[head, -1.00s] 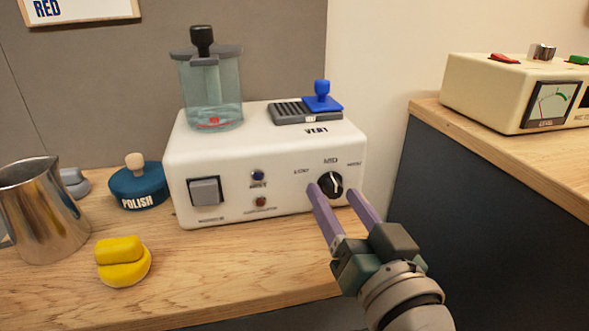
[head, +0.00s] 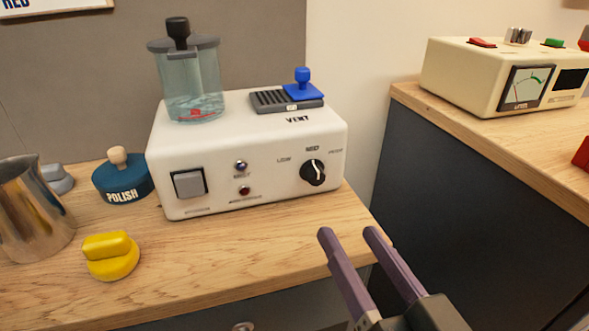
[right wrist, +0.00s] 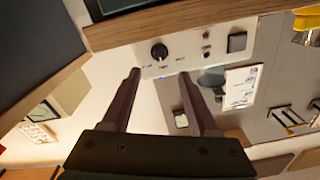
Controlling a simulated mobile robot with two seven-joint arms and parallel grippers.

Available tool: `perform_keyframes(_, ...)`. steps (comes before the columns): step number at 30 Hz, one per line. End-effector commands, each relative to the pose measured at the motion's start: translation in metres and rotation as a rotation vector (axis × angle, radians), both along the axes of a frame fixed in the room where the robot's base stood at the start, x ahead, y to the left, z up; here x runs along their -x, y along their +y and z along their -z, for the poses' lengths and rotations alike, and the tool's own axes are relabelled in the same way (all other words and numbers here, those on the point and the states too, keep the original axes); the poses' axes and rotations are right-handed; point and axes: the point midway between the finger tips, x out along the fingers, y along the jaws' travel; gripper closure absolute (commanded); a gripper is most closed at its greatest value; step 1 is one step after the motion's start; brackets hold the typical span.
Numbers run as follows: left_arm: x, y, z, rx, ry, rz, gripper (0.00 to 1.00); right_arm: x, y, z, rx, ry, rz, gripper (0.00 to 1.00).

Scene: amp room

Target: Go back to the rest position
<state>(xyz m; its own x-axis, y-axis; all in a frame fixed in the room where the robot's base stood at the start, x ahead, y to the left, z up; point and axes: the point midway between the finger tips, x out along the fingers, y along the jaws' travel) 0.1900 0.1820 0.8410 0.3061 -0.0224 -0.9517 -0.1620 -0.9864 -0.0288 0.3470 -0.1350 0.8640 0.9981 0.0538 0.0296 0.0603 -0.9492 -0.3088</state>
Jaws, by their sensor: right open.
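My right gripper (head: 348,236) is open and empty, with two purple fingers, in front of the right front edge of the wooden counter. It is apart from the white machine (head: 262,190), which has a black knob (head: 313,172) on its front face. In the right wrist view the open fingers (right wrist: 160,82) point toward the machine, and the knob (right wrist: 159,52) shows between and beyond their tips. My left gripper is in neither view.
A yellow knob-shaped piece (head: 111,256), a blue POLISH pot (head: 122,178) and a metal pitcher (head: 32,215) stand on the left of the counter (head: 210,262). A cream meter box (head: 470,75) stands on the right counter. A dark gap lies between the counters.

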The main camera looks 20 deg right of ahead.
Motion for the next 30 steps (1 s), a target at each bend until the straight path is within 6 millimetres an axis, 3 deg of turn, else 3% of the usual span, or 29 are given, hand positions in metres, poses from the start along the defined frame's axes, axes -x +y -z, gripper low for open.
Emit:
perform_keyframes(5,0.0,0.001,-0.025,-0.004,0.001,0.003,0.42,-0.002,0.008,-0.021,0.026,0.084,-0.058,0.4)
perform_keyframes(11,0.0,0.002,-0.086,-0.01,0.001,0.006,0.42,0.009,0.021,-0.063,0.139,0.379,-0.207,0.4)
perform_keyframes(17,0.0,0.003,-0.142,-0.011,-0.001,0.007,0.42,0.054,0.007,-0.105,0.285,0.732,-0.292,0.4)
perform_keyframes(27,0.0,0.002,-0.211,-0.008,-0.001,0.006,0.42,0.154,-0.048,-0.19,0.444,1.228,-0.267,0.4)
perform_keyframes(30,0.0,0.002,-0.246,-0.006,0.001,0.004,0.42,0.157,-0.049,-0.224,0.446,1.246,-0.265,0.4)
